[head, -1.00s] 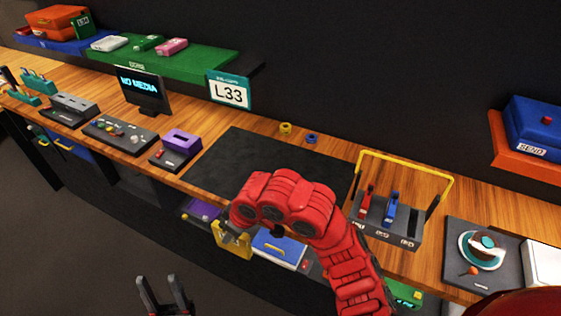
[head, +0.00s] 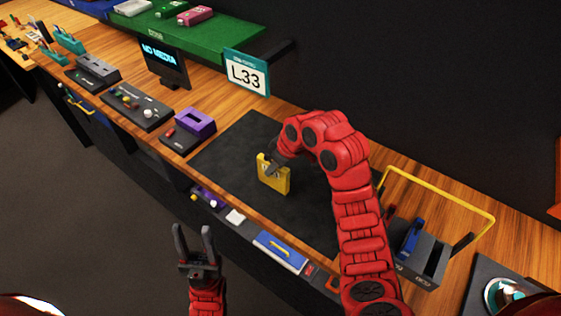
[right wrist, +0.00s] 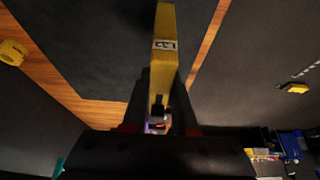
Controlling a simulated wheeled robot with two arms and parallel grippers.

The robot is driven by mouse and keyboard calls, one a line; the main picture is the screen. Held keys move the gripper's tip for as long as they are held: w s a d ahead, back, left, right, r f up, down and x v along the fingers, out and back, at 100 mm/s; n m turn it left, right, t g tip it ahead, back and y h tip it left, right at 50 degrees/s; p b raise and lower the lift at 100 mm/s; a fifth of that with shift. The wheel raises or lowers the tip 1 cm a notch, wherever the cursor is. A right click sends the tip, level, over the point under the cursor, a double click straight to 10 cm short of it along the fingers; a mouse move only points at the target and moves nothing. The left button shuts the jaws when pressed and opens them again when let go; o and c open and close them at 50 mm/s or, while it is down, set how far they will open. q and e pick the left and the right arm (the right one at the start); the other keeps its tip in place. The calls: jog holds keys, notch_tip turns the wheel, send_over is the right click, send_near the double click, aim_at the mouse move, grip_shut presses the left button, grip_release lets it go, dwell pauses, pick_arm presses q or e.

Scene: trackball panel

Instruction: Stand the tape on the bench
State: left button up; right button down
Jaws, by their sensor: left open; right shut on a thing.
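The tape is a flat yellow cassette-like block (head: 273,175). It stands on edge, roughly upright, over the dark mat on the bench; I cannot tell whether its lower edge touches. My right gripper (head: 270,163) is shut on its upper edge. In the right wrist view the tape (right wrist: 165,60) sits between the fingers (right wrist: 160,112), with a small white label too small to read surely. The wooden bench (head: 222,112) carries the dark mat (head: 225,157). My left gripper (head: 196,243) is open and empty, in front of the bench.
A purple-topped device (head: 190,128) stands left of the mat, and a sign reading L33 (head: 246,72) behind it. A rack with a yellow handle (head: 440,195) stands on the right. The mat around the tape is clear.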

jog(key=w+f+p, duration=0.1)
jog(key=w, duration=0.1)
jog(key=w+d+f+p, duration=0.1)
jog(key=w, duration=0.1)
jog(key=w+f+p, duration=0.1)
jog(key=w, duration=0.1)
jog(key=shift+d+f, duration=0.3)
jog(key=shift+f, duration=0.45)
jog(key=c, duration=0.7)
grip_release()
jog(key=shift+r, duration=0.25)
